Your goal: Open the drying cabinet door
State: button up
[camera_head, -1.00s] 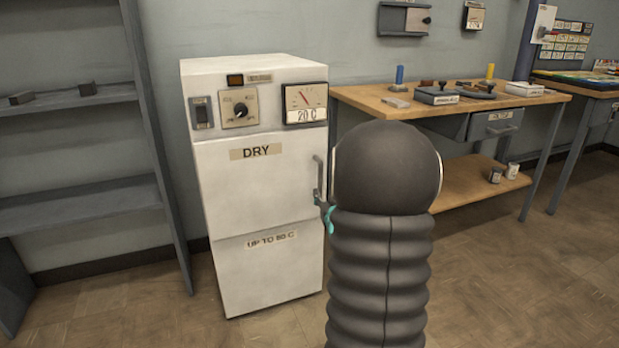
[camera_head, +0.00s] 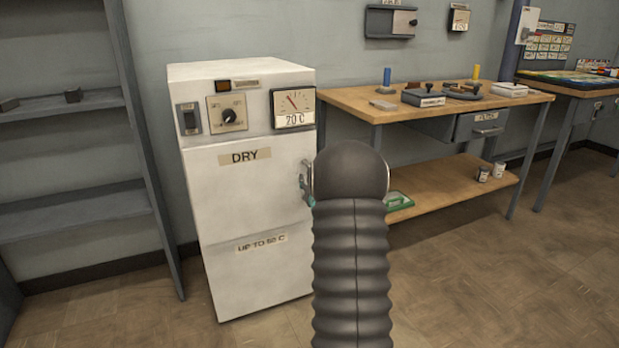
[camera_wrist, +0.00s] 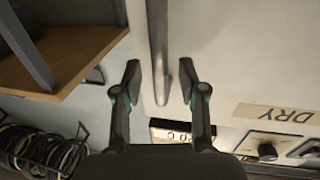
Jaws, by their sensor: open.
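The white drying cabinet (camera_head: 245,285) stands against the wall, its door (camera_head: 245,200) labelled DRY and looking shut. The door's grey bar handle (camera_head: 305,180) is at the door's right edge, partly hidden behind my arm. In the wrist view, turned upside down, the handle (camera_wrist: 158,45) runs down toward the space between my fingers. My gripper (camera_wrist: 160,82) is open, with one fingertip on each side of the handle's end. I cannot tell whether either finger touches it. In the head view my arm hides most of the gripper.
A wooden workbench (camera_head: 350,100) with a lower shelf (camera_head: 440,195) stands close to the cabinet's right. Grey shelving (camera_head: 75,210) stands at the left. The floor (camera_head: 480,280) in front and to the right is clear. Coiled hoses or cables (camera_wrist: 45,150) show in the wrist view.

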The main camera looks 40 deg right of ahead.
jog(key=shift+w+d, duration=0.3)
jog(key=shift+w, duration=0.35)
grip_shut()
